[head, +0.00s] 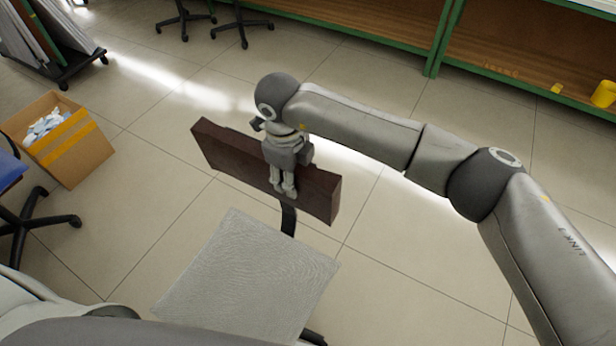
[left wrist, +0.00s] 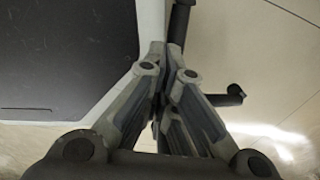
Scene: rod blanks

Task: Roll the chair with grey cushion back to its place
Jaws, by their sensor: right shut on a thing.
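The chair has a grey cushion (head: 250,275) and a dark brown backrest (head: 225,152) joined by a black bracket. It stands in front of me at the bottom middle of the head view, its backrest on the far side. My right gripper (head: 284,190) comes down from above and is shut on the top edge of the backrest; the exact finger contact is partly hidden. My left gripper (left wrist: 166,48) shows in the left wrist view with its fingers together and nothing seen between them. The chair's base is mostly hidden under the cushion.
A cardboard box (head: 75,160) with crumpled contents stands at the left, near a blue chair (head: 10,170). A dark wheeled rack (head: 50,45) is at the far left. Green-framed shelving (head: 435,50) and other chair bases line the back. The floor beyond the backrest is clear.

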